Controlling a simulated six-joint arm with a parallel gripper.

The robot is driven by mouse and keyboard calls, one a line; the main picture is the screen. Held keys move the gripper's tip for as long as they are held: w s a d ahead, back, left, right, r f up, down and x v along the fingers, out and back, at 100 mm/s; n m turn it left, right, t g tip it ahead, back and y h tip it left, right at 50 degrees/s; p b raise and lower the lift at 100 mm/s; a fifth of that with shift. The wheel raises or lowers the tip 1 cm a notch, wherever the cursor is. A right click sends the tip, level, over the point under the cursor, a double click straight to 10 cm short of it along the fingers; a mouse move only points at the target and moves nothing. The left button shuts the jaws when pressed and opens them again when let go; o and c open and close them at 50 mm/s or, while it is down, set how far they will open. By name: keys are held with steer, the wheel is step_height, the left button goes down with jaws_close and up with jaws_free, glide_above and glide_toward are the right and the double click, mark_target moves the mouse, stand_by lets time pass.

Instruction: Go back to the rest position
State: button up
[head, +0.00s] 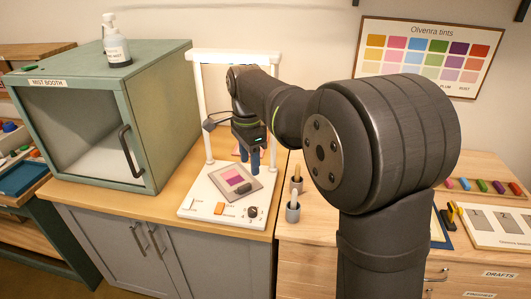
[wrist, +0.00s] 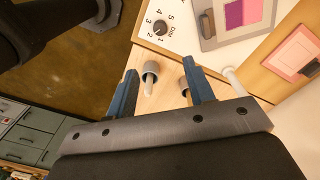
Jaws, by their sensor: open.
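My gripper (head: 248,160) hangs fingers-down between the posts of a white-framed stand (head: 200,110), in the head view. Its two blue fingers are apart with nothing between them. In the wrist view, my gripper (wrist: 160,85) shows the same open fingers, with the wooden worktop and two small grey cups beyond them. A grey plate with a magenta and purple swatch (head: 236,181) lies on the stand's white base, in front of the fingers. I cannot tell how high the fingertips are above the base.
Two grey cups with sticks (head: 293,211) stand right of the white base. The green mist booth (head: 160,100) is at the left, with a spray bottle (head: 116,48) on top. A tint chart (head: 428,55) hangs behind. A pink card (wrist: 292,52) lies beyond the plate.

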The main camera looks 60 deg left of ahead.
mark_target(253, 209)
stand_by(0.3)
steer(key=f, duration=1.7)
steer(key=shift+d+f, duration=0.2)
steer(key=shift+r, duration=0.1)
steer(key=shift+f, duration=0.35)
steer(key=shift+r+n, duration=0.2)
steer(key=shift+n, duration=0.2)
steer(key=n, duration=0.4)
steer(key=shift+n, duration=0.4)
steer(key=n, duration=0.6)
steer(key=shift+r, duration=1.1)
